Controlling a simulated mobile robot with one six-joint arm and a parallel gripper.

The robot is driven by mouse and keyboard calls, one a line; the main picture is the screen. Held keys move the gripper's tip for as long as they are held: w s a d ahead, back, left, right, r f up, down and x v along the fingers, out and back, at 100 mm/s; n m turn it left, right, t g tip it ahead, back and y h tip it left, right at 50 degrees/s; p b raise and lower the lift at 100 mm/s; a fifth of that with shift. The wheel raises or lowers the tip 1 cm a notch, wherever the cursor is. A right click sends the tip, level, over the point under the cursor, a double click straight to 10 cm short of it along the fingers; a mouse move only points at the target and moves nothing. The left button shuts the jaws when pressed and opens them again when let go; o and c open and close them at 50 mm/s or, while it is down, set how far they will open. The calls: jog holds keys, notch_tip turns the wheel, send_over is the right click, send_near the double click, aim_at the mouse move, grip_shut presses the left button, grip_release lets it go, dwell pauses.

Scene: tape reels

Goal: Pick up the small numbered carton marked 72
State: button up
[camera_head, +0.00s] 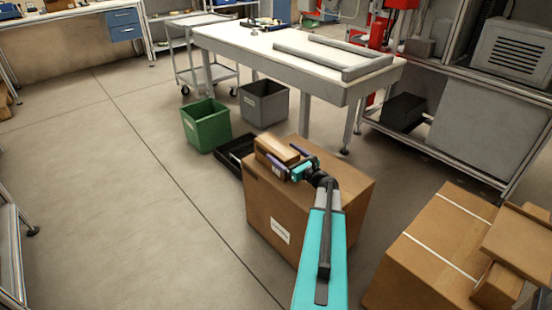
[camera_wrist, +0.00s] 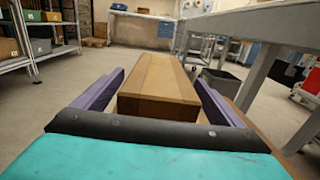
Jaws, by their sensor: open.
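A small brown carton (camera_head: 277,151) sits on top of a large cardboard box (camera_head: 300,206). A small marking shows on its near end in the head view, too small to read. My gripper (camera_head: 289,164) is at the carton's near end. In the wrist view, the purple fingers of my gripper (camera_wrist: 160,92) stand open on either side of the carton (camera_wrist: 158,88), with a gap visible at the left finger. The carton lies lengthwise between them, its far part reaching beyond the fingertips. No number shows in the wrist view.
More cardboard boxes (camera_head: 432,245) are stacked at the lower right. A green bin (camera_head: 206,125), a grey bin (camera_head: 264,104) and a black tray (camera_head: 233,158) stand behind the large box. A white-topped workbench (camera_head: 270,42) is farther back. The floor at left is clear.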

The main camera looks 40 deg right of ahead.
aim_at(279, 148)
jog(key=shift+w+d, duration=0.1)
jog(key=shift+w, duration=1.4)
jog(key=c, duration=1.6)
jog(key=shift+o, duration=0.2)
jog(key=shift+r, duration=0.2)
jog(key=shift+r, duration=0.6)
notch_tip(279, 148, up, 2)
jog(key=shift+r+p, duration=0.1)
jog(key=shift+p, duration=0.4)
jog(key=s+a+p, duration=0.1)
jog(key=s+a, duration=0.1)
jog(key=s, duration=0.5)
jog(key=s+a+r, duration=0.1)
jog(key=s+a, duration=0.1)
jog(key=s, duration=0.6)
jog(key=shift+s+a+r+p, duration=0.15)
jog(key=shift+s+a+p, duration=0.05)
jog(key=shift+a+p, duration=0.2)
